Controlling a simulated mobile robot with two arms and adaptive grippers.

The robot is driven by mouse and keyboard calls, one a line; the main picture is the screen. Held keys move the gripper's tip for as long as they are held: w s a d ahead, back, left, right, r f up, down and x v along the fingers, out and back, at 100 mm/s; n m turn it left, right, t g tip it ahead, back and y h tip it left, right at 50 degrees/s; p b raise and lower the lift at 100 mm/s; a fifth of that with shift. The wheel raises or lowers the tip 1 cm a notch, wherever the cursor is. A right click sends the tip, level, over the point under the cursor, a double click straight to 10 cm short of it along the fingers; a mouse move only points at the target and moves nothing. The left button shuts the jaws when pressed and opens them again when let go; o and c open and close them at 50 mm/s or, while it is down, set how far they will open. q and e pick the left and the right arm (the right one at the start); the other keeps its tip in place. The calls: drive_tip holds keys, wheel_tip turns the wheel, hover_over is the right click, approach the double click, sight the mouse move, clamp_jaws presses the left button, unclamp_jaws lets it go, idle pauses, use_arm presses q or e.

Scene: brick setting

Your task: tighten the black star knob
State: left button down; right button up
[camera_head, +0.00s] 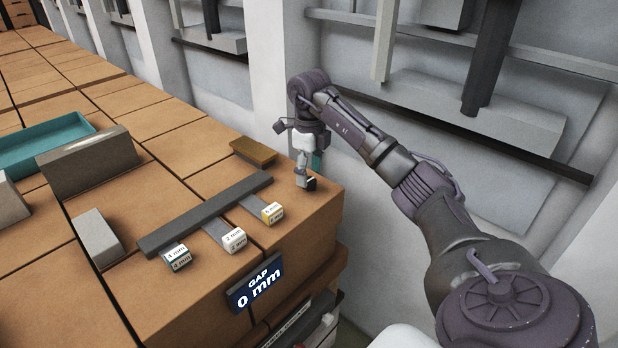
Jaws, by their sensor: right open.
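I cannot make out a black star knob for certain. My right gripper (304,176) points down at the right end of the brick-topped bench (215,182), close to its edge. It is open, but it is small here and I cannot tell whether it touches anything. A small dark piece shows at its fingertips; I cannot tell whether it is part of the gripper or a separate thing. A blue sign (254,284) on the bench front reads "GAP 0 mm". My left gripper is not in view.
Grey blocks (97,237) and a teal tray (48,141) lie left. A brown block (253,151) lies behind.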

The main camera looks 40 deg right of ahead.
drive_tip(key=shift+s+f, duration=0.15)
drive_tip(key=shift+f, duration=0.6)
drive_tip(key=shift+s+f, duration=0.1)
drive_tip(key=shift+f, duration=0.25)
drive_tip(key=c, duration=1.1)
drive_tip(key=shift+c, duration=0.2)
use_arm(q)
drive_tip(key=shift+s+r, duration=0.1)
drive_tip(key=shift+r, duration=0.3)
